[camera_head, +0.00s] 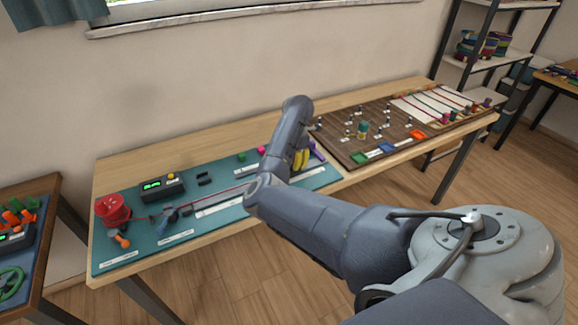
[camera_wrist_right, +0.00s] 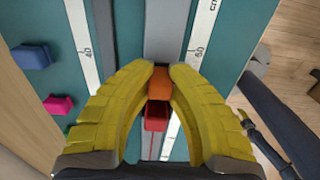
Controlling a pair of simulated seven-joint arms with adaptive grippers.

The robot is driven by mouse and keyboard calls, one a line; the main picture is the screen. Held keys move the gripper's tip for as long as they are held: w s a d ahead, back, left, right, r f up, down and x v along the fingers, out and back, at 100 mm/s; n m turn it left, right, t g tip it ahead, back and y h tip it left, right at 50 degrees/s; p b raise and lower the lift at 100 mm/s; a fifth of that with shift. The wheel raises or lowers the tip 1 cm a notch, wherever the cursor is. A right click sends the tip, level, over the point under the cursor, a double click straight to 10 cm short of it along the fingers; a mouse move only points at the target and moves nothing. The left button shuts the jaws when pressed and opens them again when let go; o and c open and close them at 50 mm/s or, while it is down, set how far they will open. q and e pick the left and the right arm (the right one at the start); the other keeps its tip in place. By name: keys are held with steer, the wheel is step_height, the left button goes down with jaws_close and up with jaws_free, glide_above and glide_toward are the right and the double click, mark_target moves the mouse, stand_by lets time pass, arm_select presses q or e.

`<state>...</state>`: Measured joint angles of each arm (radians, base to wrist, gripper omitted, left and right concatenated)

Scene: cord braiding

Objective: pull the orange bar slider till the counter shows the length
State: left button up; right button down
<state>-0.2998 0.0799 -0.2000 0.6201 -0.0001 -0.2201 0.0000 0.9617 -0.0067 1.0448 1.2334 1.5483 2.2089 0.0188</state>
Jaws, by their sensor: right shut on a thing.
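The orange bar slider (camera_wrist_right: 160,80) shows in the right wrist view, on a grey rail between white scales marked 40 and 50. My right gripper (camera_wrist_right: 160,71) is shut on it, with a yellow finger on each side. A small red block (camera_wrist_right: 156,115) sits just below the slider, with a thin red line running down from it. In the head view my right gripper (camera_head: 301,158) is over the right part of the teal board, and my arm hides the slider. The counter (camera_head: 162,187) is a black box with a lit green display, too small to read. My left gripper is not in view.
The teal board (camera_head: 215,219) bears a red spool (camera_head: 112,208) at its left, with red cord running right. A blue block (camera_wrist_right: 31,57) and a pink block (camera_wrist_right: 59,104) lie left of the rail. A brown pegboard (camera_head: 345,147) lies to the right.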

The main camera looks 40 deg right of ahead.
steer(key=c, duration=1.2)
jaws_free()
step_height(320, 180, up, 12)
